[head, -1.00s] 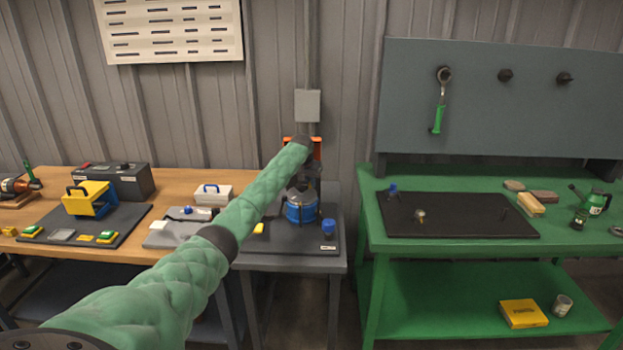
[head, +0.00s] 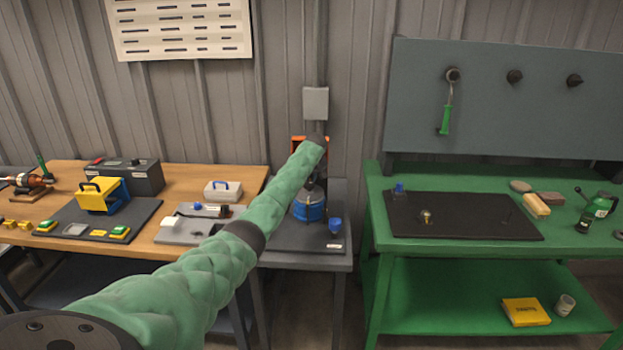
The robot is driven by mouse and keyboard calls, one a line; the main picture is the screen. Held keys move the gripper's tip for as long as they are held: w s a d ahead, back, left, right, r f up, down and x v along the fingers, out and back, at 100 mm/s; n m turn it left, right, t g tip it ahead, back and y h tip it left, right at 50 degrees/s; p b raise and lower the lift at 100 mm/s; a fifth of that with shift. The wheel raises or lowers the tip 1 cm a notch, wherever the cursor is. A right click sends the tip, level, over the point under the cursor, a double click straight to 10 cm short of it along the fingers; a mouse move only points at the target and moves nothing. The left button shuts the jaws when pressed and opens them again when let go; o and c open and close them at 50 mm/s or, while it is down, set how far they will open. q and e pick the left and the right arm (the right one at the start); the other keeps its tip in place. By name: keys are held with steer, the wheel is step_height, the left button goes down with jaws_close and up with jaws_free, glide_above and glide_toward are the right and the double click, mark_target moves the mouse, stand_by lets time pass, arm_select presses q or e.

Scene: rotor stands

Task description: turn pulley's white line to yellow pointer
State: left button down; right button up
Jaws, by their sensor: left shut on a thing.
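The blue pulley (head: 308,208) sits on the dark grey stand in the middle of the view. My left arm reaches across from the lower left, and my left gripper (head: 313,184) is over the pulley's top, pointing down. It is shut on the pulley, though the fingers are small and partly hidden by my wrist. I cannot make out the white line or the yellow pointer; my arm covers the stand's left side.
A blue knob (head: 335,226) stands right of the pulley. A wooden bench (head: 185,178) with tools is at left, a green bench (head: 375,215) at right.

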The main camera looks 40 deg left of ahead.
steer(key=shift+w+d, duration=0.1)
steer(key=shift+w, duration=0.05)
stand_by(0.3)
arm_select(q)
steer(key=c, duration=1.4)
jaws_free()
steer(key=shift+c, duration=0.2)
arm_select(e)
steer(key=shift+f, duration=0.1)
arm_select(q)
steer(key=shift+r, duration=0.15)
steer(key=shift+s+d+r+b, duration=0.1)
steer(key=shift+d+r+b, duration=0.05)
steer(key=shift+r+b, duration=0.2)
steer(key=shift+b+v, duration=0.95)
steer(key=shift+v, duration=2.4)
arm_select(e)
step_height(320, 180, up, 6)
steer(key=w+a, duration=0.1)
steer(key=a, duration=0.1)
steer(key=shift+w, duration=0.2)
arm_select(q)
steer(key=shift+f, duration=0.1)
arm_select(e)
steer(key=shift+w, duration=0.15)
